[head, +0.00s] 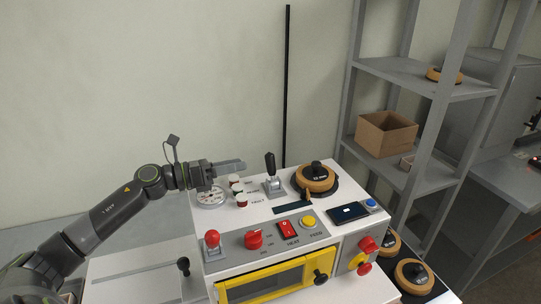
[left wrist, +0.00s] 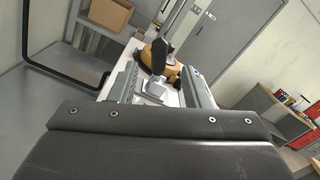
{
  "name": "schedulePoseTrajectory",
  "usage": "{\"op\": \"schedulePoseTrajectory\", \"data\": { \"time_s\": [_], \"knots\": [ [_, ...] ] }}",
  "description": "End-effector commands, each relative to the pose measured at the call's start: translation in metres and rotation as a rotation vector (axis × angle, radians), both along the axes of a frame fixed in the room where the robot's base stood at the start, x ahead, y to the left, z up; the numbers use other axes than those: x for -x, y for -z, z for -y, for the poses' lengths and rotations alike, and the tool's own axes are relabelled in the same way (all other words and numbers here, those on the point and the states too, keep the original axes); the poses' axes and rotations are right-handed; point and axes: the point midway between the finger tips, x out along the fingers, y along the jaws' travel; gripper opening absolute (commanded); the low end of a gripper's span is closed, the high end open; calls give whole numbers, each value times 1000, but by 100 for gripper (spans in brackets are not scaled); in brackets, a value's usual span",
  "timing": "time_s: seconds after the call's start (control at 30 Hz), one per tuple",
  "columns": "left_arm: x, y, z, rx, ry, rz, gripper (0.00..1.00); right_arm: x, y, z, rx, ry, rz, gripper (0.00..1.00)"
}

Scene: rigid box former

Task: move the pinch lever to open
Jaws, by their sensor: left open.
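The lever with a black handle (head: 270,162) stands on a grey metal base on top of the white machine, handle up and slightly tilted; I take it to be the pinch lever, as its label is too small to read. My left gripper (head: 240,165) comes in from the left, just short of the handle, level with it and not touching. In the left wrist view the dark handle (left wrist: 168,48) and its grey base (left wrist: 155,88) show ahead between the two open fingers (left wrist: 160,88). Nothing is between the fingertips. My right gripper is not in view.
A wooden ring with a black knob (head: 316,177) sits right of the lever. A gauge (head: 211,197) and small red-and-white pots (head: 238,191) lie under my left gripper. A red ball-topped lever (head: 212,240) and switches line the front. Grey shelves (head: 425,65) stand at right.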

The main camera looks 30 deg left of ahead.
Motion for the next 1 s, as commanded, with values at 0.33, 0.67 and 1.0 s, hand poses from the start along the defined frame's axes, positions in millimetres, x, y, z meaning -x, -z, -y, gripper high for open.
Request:
{"op": "schedulePoseTrajectory", "data": {
  "time_s": [0.33,0.67,1.0],
  "knots": [
    [-34,-4,32,6,1,-1,43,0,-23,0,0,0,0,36],
    [-66,-2,59,4,0,-2,43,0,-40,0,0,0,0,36],
    [-75,0,67,-1,0,-2,43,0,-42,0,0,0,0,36]
  ]
}}
